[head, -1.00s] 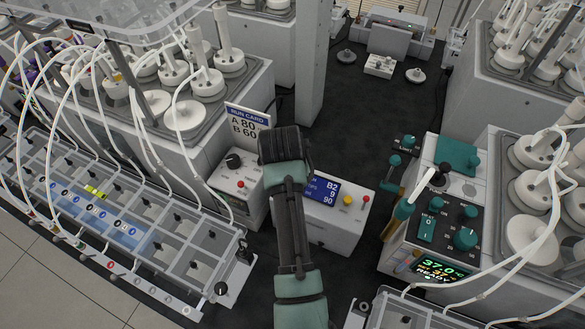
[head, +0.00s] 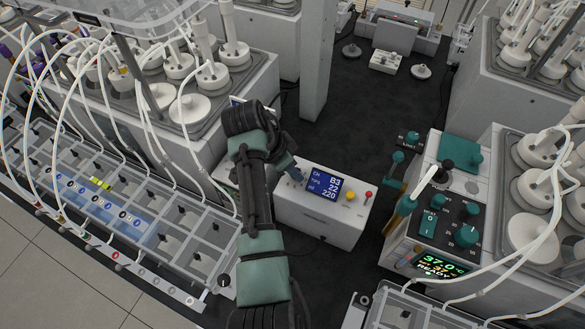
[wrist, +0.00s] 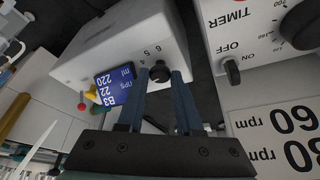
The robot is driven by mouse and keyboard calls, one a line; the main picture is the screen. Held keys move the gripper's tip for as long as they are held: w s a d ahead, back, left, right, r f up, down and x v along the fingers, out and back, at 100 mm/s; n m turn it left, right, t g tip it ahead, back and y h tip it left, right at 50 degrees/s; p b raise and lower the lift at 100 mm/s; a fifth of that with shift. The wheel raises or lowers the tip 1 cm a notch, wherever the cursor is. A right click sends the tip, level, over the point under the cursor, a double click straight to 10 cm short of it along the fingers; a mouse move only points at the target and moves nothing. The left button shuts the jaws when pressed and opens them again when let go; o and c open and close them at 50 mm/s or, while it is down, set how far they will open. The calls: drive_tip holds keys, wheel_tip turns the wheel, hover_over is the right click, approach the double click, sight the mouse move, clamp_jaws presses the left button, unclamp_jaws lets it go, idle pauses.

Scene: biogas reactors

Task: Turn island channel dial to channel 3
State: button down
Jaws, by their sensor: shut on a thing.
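The white pump box (head: 320,218) stands on the dark bench, with a blue display (head: 325,184) reading B3, 22 and 220. The display also shows in the wrist view (wrist: 115,86), upside down. The black channel dial (wrist: 160,72) is on the box's face, with the numbers 4, 5 and 6 visible beside it. My gripper (wrist: 163,80) has its two blue fingers on either side of the dial, shut on it. In the head view my gripper (head: 297,173) is at the display's left, and the dial is hidden there. The dial's pointer cannot be made out.
A timer box (wrist: 240,40) with an ON/OFF knob (wrist: 232,72) stands close beside the dial. A run card (wrist: 275,135) is near my fingers. Yellow (head: 351,195) and red (head: 369,194) buttons sit on the pump box. A teal-knobbed control panel (head: 450,222) stands at right.

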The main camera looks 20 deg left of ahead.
drive_tip(key=shift+w+r+m, duration=0.1)
drive_tip(key=shift+m, duration=0.3)
drive_tip(key=c, duration=0.8)
unclamp_jaws()
drive_tip(key=shift+c, duration=0.2)
drive_tip(key=v, duration=1.3)
drive_tip(key=shift+a+p, duration=0.15)
drive_tip(key=shift+p, duration=0.15)
